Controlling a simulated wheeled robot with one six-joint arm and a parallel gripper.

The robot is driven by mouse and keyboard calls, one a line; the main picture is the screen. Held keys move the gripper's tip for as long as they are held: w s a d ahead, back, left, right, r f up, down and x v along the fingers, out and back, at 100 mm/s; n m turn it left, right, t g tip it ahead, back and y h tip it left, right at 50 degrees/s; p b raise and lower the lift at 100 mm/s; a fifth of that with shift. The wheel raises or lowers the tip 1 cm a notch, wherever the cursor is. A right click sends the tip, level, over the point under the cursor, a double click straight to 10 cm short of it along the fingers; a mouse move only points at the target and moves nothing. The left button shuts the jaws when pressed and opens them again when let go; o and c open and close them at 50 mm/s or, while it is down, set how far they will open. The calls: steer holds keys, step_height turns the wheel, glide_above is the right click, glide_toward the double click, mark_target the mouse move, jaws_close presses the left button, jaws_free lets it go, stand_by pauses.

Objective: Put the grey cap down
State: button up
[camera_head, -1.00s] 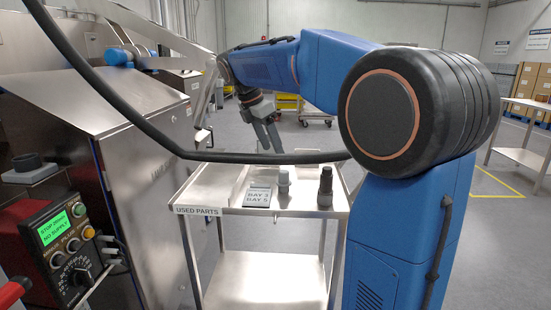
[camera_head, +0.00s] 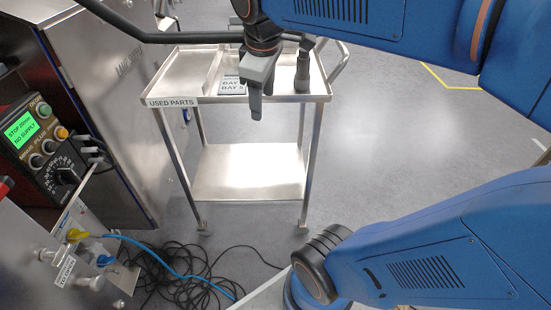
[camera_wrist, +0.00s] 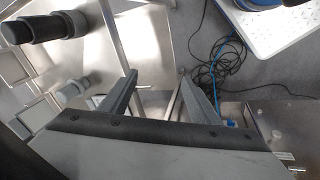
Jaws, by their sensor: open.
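My gripper (camera_head: 257,112) points down over the front edge of the used-parts cart (camera_head: 205,101). In the wrist view its two fingers (camera_wrist: 158,71) are apart with nothing between them. A small grey cylinder (camera_wrist: 70,91), which looks like the grey cap, stands on the cart top to the left of the fingers, apart from them. In the head view my gripper hides it. A taller dark cylinder with grey ends (camera_head: 302,68) stands on the cart to the right of my gripper; it also shows in the wrist view (camera_wrist: 45,28).
A "BAY" label plate (camera_head: 231,86) lies on the cart top, partly behind my gripper. A steel cabinet (camera_head: 118,100) and a control box with a green screen (camera_head: 40,150) stand at the left. Black cables (camera_head: 185,270) lie on the floor. The floor right of the cart is clear.

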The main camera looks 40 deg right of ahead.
steer(key=s+a+f+m+t+y, duration=0.1)
steer(key=s+a+f+m, duration=0.2)
steer(key=s+f+m, duration=0.4)
steer(key=s+f, duration=0.3)
steer(key=shift+s+a+f+t+y, duration=0.15)
steer(key=shift+a+f+t+y, duration=0.15)
steer(key=shift+t, duration=0.1)
